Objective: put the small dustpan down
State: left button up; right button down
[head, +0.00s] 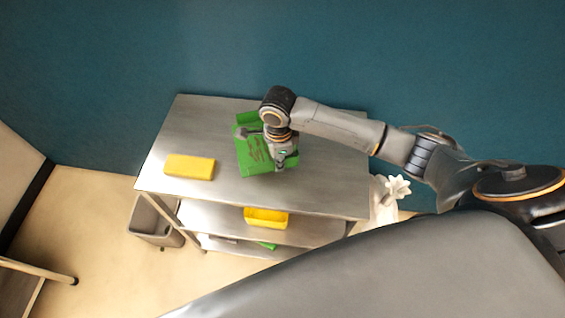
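A green, dustpan-like thing (252,157) with brown streaks or bits on it is at the middle of the steel table's top. I cannot tell whether it is one piece or several, or whether it rests flat. My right gripper (282,163) points down over its right side, and its fingers overlap the green in the picture. Some green shows beside the fingers. Whether they are shut on it is too small to tell. My arm hides part of the green thing's far side. My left gripper is not in view.
The steel table (330,185) has a yellow block (190,167) at its left and free room at its right. A yellow bin (266,218) stands on a lower shelf. A grey bin (152,222) stands on the floor at left. A blue wall is behind.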

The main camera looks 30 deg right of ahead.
aim_at(282, 173)
jog(key=shift+w+d+f, duration=0.35)
jog(key=shift+f, duration=0.25)
jog(key=shift+w+d+f, duration=0.3)
jog(key=shift+f, duration=0.25)
jog(key=f, duration=0.3)
jog(key=shift+w+d, duration=0.15)
jog(key=shift+d, duration=0.1)
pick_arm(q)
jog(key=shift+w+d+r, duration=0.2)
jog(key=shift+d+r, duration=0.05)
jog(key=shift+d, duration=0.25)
pick_arm(e)
jog(key=shift+f, duration=0.3)
jog(key=shift+a+f, duration=0.1)
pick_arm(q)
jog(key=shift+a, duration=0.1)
pick_arm(e)
jog(key=c, duration=1.5)
grip_release()
